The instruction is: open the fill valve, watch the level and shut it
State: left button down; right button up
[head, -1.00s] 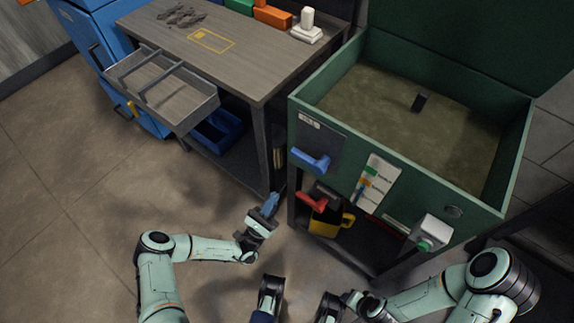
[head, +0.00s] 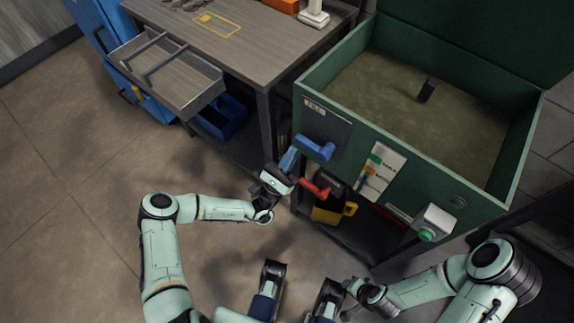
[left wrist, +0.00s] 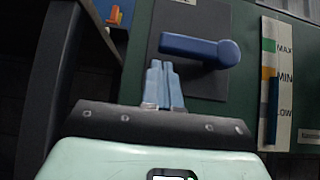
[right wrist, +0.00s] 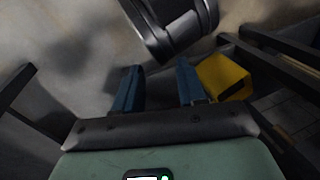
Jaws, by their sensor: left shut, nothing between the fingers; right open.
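The blue valve handle (head: 315,149) sits on a dark plate at the left of the green tank's front and points left; it also shows in the left wrist view (left wrist: 195,47). My left gripper (head: 289,157) is shut and empty, just left of and below the handle, its fingertips (left wrist: 159,66) seemingly apart from it. The level gauge (head: 381,170) has MAX, MIN and LOW marks; in the left wrist view its blue bar (left wrist: 273,112) tops out near MIN. My right gripper (right wrist: 160,76) is open and empty, low before the tank.
The green tank (head: 505,160) holds murky liquid with a dark block (head: 428,89) in it. Below the blue handle are a red handle (head: 315,188) and a yellow container (head: 335,212). A white box with a green button (head: 435,222) is at right. A table (head: 255,65) with an open drawer stands left.

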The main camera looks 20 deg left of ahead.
pick_arm(q)
jog(key=shift+r, duration=0.7)
pick_arm(e)
jog(key=shift+s, duration=0.1)
pick_arm(q)
jog(key=d+r+m+g+h+p, duration=0.2)
jog(key=r+m+g+p, duration=0.4)
jog(key=m+g, duration=0.3)
jog(key=s+d+r+m+g+h+p, duration=0.1)
jog(key=r+m+g+h+p, duration=0.3)
jog(key=m, duration=1.4)
jog(key=shift+s+d+r+g+h+p, duration=0.35)
jog(key=shift+d+r+g+p, duration=0.35)
jog(key=shift+r+g+p, duration=1.35)
pick_arm(e)
jog(key=s+a+r+g, duration=0.1)
jog(key=s+r, duration=0.2)
jog(key=r, duration=0.4)
jog(key=s+a+r+g+y+p, duration=0.1)
jog(key=s+r, duration=0.3)
jog(key=r, duration=0.4)
jog(key=shift+a+n+g, duration=0.3)
jog(key=shift+a+g, duration=0.2)
pick_arm(q)
jog(key=shift+f+g, duration=0.45)
jog(key=shift+f, duration=0.15)
jog(key=shift+w+a, duration=0.1)
